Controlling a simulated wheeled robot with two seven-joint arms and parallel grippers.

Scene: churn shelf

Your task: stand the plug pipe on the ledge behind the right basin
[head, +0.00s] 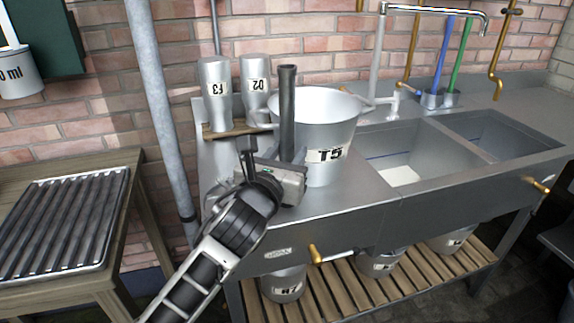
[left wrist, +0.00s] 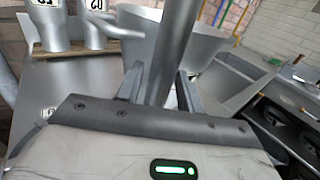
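The plug pipe (head: 287,105) is a dark grey tube, upright in front of the steel bucket marked T5. My left gripper (head: 286,168) is around its lower part. In the left wrist view the pipe (left wrist: 168,50) rises between the two fingers (left wrist: 160,92), which look closed on it. The pipe's lower end is hidden, so I cannot tell if it touches the counter. The right basin (head: 500,148) is at the right of the sink, with the steel ledge (head: 487,101) behind it. My right gripper is not in view.
The T5 bucket (head: 340,125) stands close behind the pipe. Two labelled canisters (head: 215,95) stand on a wooden board at left. The faucet (head: 376,60) and a holder with blue and green handles (head: 432,100) stand behind the basins. The ledge right of the holder is clear.

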